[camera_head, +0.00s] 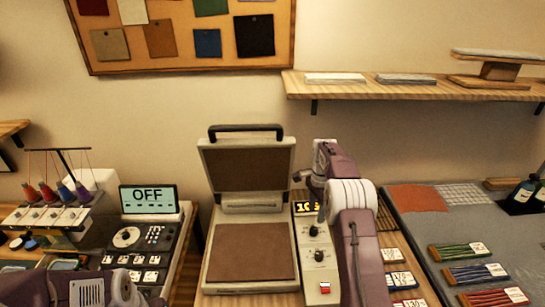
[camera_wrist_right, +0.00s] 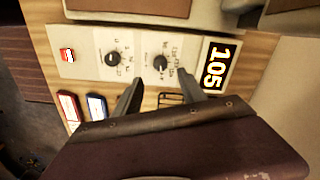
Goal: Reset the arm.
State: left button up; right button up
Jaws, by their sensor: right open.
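My right arm, purple and white, rises from the bottom of the head view at right of centre. Its gripper (camera_head: 304,180) is above the far end of the press's control panel and partly hidden by my own wrist. In the right wrist view the gripper (camera_wrist_right: 160,85) has its two dark fingers apart with nothing between them, over the panel (camera_wrist_right: 137,58) with two black knobs and a display (camera_wrist_right: 216,64) reading 105. At the lower left of the head view, parts of my left arm show; its gripper jaws cannot be made out.
A heat press (camera_head: 252,205) stands with its lid raised, left of my right arm. An embroidery machine (camera_head: 150,200) with a screen reading OFF is at left. At right, a grey table (camera_head: 410,225) holds bundles of coloured pencils. A wall shelf (camera_head: 400,92) is above.

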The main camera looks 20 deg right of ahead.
jog(key=w+a+r+t, duration=0.1)
jog(key=a+r, duration=0.3)
jog(key=r, duration=0.2)
jog(key=s+a+r+n, duration=0.3)
jog(key=s+a+r, duration=0.1)
jog(key=s+a, duration=0.3)
jog(key=s+a+f+n, duration=0.2)
jog(key=s+f+n, duration=0.3)
jog(key=s+n, duration=0.2)
jog(key=s+a+f+n, duration=0.2)
jog(key=s+f+n, duration=0.2)
jog(key=s, duration=0.8)
jog(key=n, duration=0.2)
jog(key=shift+s+a+f+n, duration=0.15)
jog(key=shift+s+f+n, duration=0.1)
jog(key=shift+f+n, duration=0.15)
jog(key=shift+s, duration=0.15)
